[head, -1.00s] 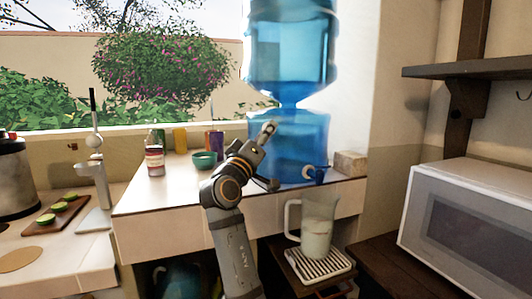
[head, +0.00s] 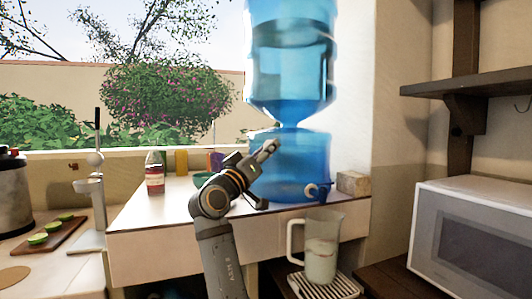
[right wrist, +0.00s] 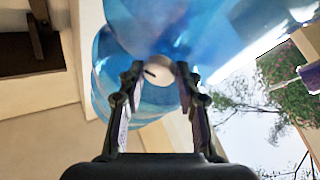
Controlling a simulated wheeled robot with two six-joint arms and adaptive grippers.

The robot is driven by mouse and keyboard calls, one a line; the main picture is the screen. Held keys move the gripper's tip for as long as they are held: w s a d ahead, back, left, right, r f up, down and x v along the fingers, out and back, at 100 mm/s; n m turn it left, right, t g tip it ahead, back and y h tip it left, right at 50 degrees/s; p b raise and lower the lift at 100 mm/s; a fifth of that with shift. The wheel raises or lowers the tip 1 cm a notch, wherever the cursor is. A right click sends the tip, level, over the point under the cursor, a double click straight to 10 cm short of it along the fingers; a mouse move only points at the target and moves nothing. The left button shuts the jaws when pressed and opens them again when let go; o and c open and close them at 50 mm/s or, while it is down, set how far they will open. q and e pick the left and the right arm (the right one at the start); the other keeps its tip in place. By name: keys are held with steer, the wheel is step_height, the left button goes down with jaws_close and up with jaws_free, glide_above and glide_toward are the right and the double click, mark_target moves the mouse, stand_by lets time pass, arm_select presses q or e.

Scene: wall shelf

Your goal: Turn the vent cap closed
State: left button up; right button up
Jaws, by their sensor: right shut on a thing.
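The vent cap (right wrist: 158,68) is a small pale round cap with a dark mark, on the blue water dispenser (right wrist: 140,35) in the right wrist view. The two fingers of my right gripper (right wrist: 160,76) stand either side of the cap and are shut on it. In the head view the right gripper (head: 270,148) reaches to the left side of the dispenser's lower blue tank (head: 298,165). The cap cannot be made out there. My left gripper is not in view.
A large blue bottle (head: 290,65) sits on the tank, with a tap (head: 318,190) at the front. A pitcher (head: 320,255) stands below on a rack (head: 320,287). A sauce bottle (head: 154,175) and bowl stand left of my arm. A microwave (head: 470,240) is at right.

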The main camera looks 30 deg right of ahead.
steer(key=shift+f, duration=0.1)
steer(key=o, duration=1.1)
steer(key=shift+o, duration=0.2)
step_height(320, 180, up, 10)
steer(key=shift+r, duration=0.1)
